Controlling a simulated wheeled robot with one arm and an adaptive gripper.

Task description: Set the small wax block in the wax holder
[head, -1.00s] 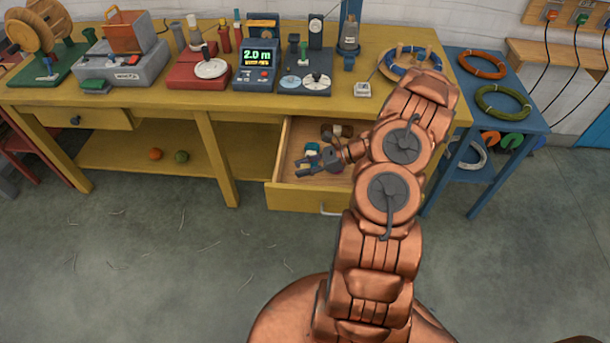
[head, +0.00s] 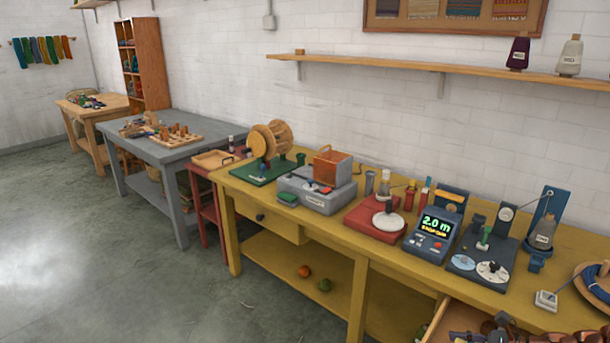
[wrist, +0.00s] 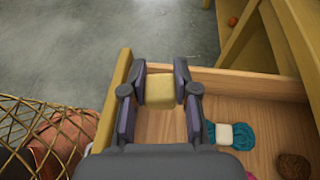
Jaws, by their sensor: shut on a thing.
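In the wrist view my gripper (wrist: 161,80) is shut on a pale yellow block (wrist: 160,92), which looks like the small wax block. The block sits between the two fingers, over the open wooden drawer (wrist: 255,85) near its left wall. I cannot tell how high it is above the drawer floor. In the head view the drawer (head: 447,318) is cut off at the bottom right, and the held block cannot be made out there. I cannot pick out the wax holder with certainty in either view.
The drawer also holds a teal skein with a white band (wrist: 231,134) and a brown ball (wrist: 293,166). The yellow bench (head: 330,231) carries a grey machine (head: 318,194), a red-based device (head: 372,220) and a display (head: 434,235). Grey floor (head: 150,270) lies open at left.

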